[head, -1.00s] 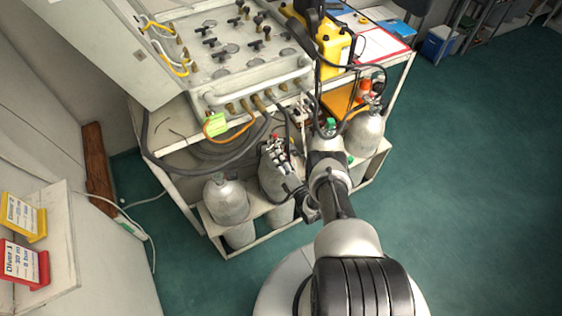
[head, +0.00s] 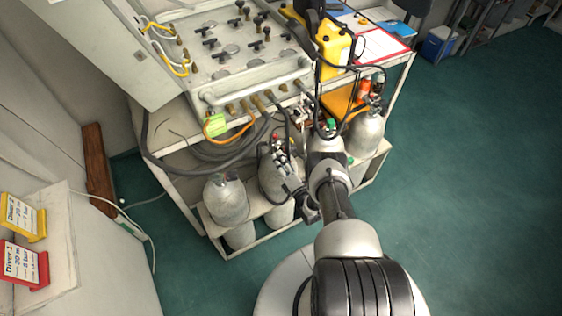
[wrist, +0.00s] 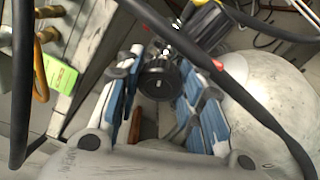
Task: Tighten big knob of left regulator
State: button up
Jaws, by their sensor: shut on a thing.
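A round black knob (wrist: 158,82) of a regulator sits between the two blue-padded fingers of my gripper (wrist: 160,64) in the wrist view. The fingers lie on either side of it, and my gripper is shut on it. Silvery regulator metal (wrist: 183,45) shows just behind the knob. There the gripper hides the knob and most of the regulator.
Dark hoses cross close over my gripper, including a black hose (wrist: 225,75) in the wrist view. More grey cylinders stand alongside, one at the left (head: 226,202) and one at the right (head: 366,133). The valve panel (head: 225,75) overhangs behind.

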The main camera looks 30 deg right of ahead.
jog(key=shift+f+m, duration=0.1)
jog(key=shift+m, duration=0.2)
jog(key=m+b, duration=0.2)
jog(key=shift+f+m+t, duration=0.1)
jog(key=shift+m+t, duration=0.3)
jog(key=shift+m+t+h+b, duration=0.45)
jog(key=shift+m+b, duration=0.7)
jog(key=shift+m, duration=1.25)
jog(key=o, duration=1.1)
jog(key=shift+r, duration=0.2)
jog(key=shift+c, duration=0.2)
jog(key=shift+s, duration=0.1)
jog(key=s+f, duration=0.1)
jog(key=s, duration=1)
jog(key=shift+s+a+f, duration=0.35)
jog(key=shift+s, duration=0.05)
